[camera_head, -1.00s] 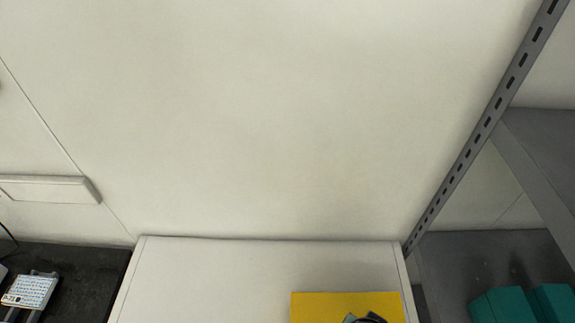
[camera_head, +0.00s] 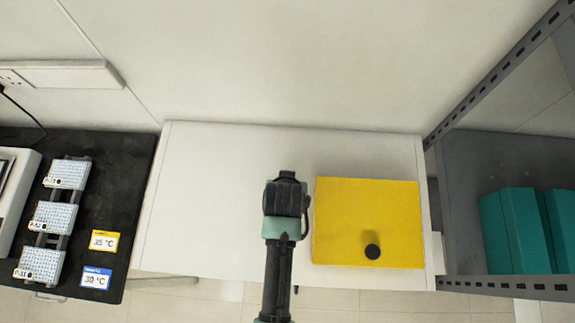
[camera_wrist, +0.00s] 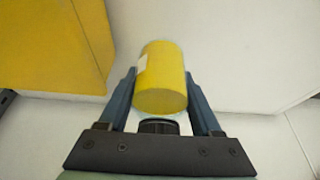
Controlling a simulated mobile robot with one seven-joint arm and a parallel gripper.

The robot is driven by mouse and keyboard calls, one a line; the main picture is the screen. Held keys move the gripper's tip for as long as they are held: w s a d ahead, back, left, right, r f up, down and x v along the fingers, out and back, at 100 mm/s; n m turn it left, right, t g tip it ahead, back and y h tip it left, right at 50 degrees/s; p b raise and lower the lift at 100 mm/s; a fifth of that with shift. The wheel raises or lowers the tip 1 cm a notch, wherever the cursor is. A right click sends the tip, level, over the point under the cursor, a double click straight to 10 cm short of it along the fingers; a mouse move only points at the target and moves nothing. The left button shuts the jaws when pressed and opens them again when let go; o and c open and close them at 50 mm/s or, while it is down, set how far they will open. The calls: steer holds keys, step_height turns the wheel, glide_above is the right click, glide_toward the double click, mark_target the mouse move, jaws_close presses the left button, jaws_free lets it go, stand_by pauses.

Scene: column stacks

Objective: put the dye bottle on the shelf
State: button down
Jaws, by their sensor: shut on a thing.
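The bottle (camera_wrist: 160,80) is a yellow cylinder with a pale label patch at its left edge and a dark part, likely its cap, at the end nearest my palm. In the wrist view my gripper (camera_wrist: 160,76) is shut on it, one blue-grey finger on each side. In the head view my gripper (camera_head: 286,195) is over the white bench (camera_head: 215,200), left of a yellow block; my wrist hides the bottle and fingers there. The grey metal shelf (camera_head: 462,165) stands at the right.
The yellow block (camera_head: 345,210) has a small round black thing (camera_head: 372,251) on it. Several labelled racks (camera_head: 54,217) lie on the black bench (camera_head: 120,180) at left. The white bench's left part is clear.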

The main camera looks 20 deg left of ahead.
steer(key=shift+f, duration=1.6)
steer(key=shift+f, duration=0.1)
steer(key=shift+c, duration=0.3)
jaws_free()
